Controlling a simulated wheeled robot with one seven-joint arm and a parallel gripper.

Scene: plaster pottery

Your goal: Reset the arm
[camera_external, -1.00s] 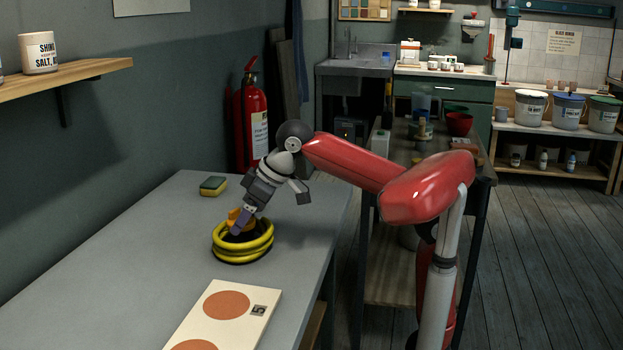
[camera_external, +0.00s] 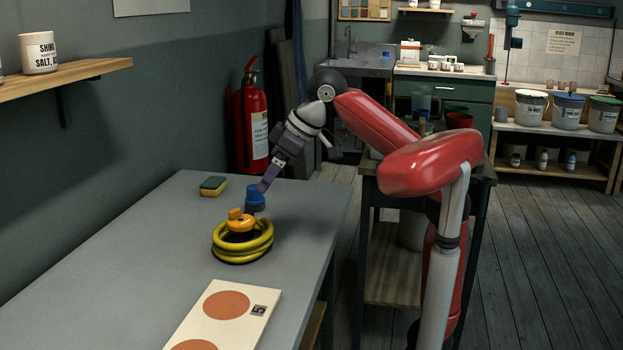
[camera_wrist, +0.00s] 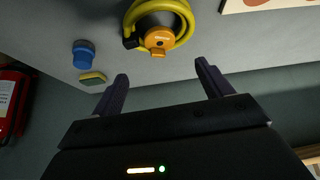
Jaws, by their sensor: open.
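My gripper (camera_external: 267,184) is above the grey table (camera_external: 120,270), and its purple fingers point down to the left. The wrist view shows the two fingers (camera_wrist: 161,72) spread wide with nothing between them. A yellow coiled hose (camera_external: 243,250) with an orange and black piece (camera_external: 240,221) in its middle sits on the table. The coil also shows in the wrist view (camera_wrist: 182,38), beyond the fingers and apart from them. In the external view, the fingertips overlap a blue knob-like thing (camera_external: 255,201); the wrist view shows it clear of the fingers (camera_wrist: 84,54).
A yellow and dark sponge (camera_external: 213,187) lies near the table's back edge. A cream board with orange circles (camera_external: 228,304) lies at the front. A red fire extinguisher (camera_external: 252,125) stands by the wall behind the table. A shelf with a mug (camera_external: 39,52) is at upper left.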

